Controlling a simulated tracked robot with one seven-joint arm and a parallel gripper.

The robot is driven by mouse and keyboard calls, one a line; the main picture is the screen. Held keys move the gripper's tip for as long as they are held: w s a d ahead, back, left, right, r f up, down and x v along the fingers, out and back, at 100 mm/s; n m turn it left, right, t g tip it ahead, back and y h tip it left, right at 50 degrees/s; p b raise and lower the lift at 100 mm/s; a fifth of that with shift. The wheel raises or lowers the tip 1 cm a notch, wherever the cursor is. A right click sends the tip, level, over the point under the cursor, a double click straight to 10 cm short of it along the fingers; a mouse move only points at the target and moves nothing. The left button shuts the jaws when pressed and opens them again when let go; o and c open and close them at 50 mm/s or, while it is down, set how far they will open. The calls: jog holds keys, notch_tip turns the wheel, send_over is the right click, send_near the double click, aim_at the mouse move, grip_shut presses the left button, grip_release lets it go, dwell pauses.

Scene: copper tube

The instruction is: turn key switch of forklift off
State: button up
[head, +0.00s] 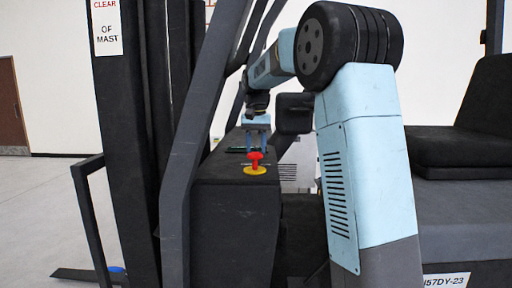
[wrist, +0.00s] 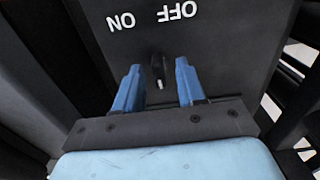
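The key switch (wrist: 157,68) shows in the wrist view as a small black key with a pale tip on the dark panel (wrist: 215,50). The words ON and OFF are printed upside down beyond it, ON at left and OFF at right. My gripper (wrist: 159,72) has its two blue fingers apart, one on each side of the key, with gaps visible between. In the head view my gripper (head: 258,146) points down over the top of the forklift's dark console (head: 235,210). The key is too small or hidden to make out there.
A red emergency button (head: 255,158) on a yellow base sits on the console's near edge, close to my gripper. A dark slanted post (head: 195,150) of the forklift stands left of the console. The black seat (head: 465,145) is at the right.

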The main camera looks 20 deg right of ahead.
notch_tip(320, 180, up, 14)
jog(key=shift+f, duration=0.15)
dwell(0.7)
jog(key=s+f+n+t, duration=0.2)
jog(key=s+f+t, duration=0.15)
jog(key=s, duration=1.55)
jog(key=s+f+n+t, duration=0.1)
jog(key=s+f+t, duration=0.1)
jog(key=s+f, duration=1.4)
jog(key=shift+s, duration=1.1)
